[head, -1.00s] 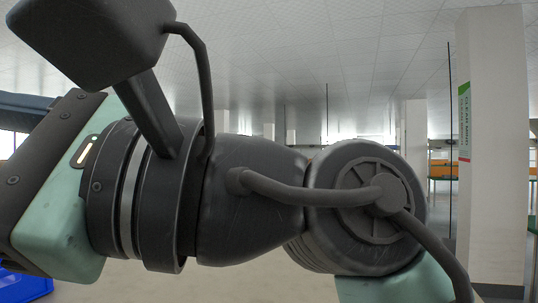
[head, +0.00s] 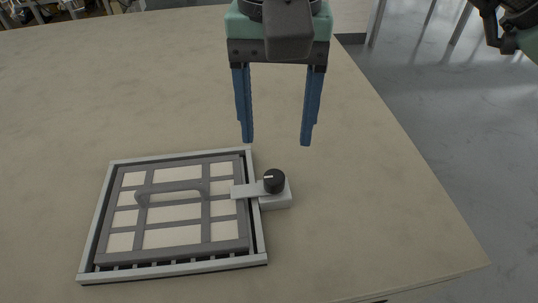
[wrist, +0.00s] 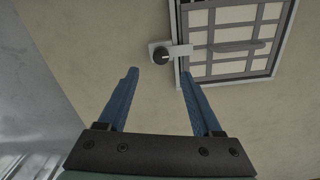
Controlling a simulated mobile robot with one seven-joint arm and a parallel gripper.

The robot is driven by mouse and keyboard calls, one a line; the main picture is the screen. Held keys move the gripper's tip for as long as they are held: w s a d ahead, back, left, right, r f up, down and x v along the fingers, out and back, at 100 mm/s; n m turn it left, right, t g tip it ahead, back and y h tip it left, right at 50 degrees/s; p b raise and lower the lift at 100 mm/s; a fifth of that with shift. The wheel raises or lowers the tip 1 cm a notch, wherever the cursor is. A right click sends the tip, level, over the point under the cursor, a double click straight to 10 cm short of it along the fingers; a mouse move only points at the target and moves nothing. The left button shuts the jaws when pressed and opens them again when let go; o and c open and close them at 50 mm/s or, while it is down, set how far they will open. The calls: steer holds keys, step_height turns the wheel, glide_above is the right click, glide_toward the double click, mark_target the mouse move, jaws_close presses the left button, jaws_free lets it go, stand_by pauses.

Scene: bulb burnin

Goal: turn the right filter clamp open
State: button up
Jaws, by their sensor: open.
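The right filter clamp is a black round knob (head: 274,181) on a pale block (head: 276,200), at the right side of the filter frame. Its flat light bar (head: 245,190) reaches left over the frame's edge. The knob also shows in the wrist view (wrist: 160,55). The filter (head: 173,237) has white panels, a grey grid and a grey handle (head: 172,187), and lies in a light metal frame (head: 258,235). My gripper (head: 277,142) has two blue fingers, spread open and empty. In the head view it appears just beyond the knob, apart from it. In the wrist view (wrist: 158,72) the knob appears between and just past the fingertips.
The beige table (head: 400,220) is clear around the frame and to the right of the clamp. Its right edge slopes down past the clamp, with grey floor (head: 450,120) beyond. Dark equipment (head: 517,25) shows at the top right.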

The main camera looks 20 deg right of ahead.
mark_target(274, 176)
step_height(274, 176, down, 8)
steer(key=shift+f+p, duration=0.1)
steer(key=shift+p, duration=0.45)
jaws_close()
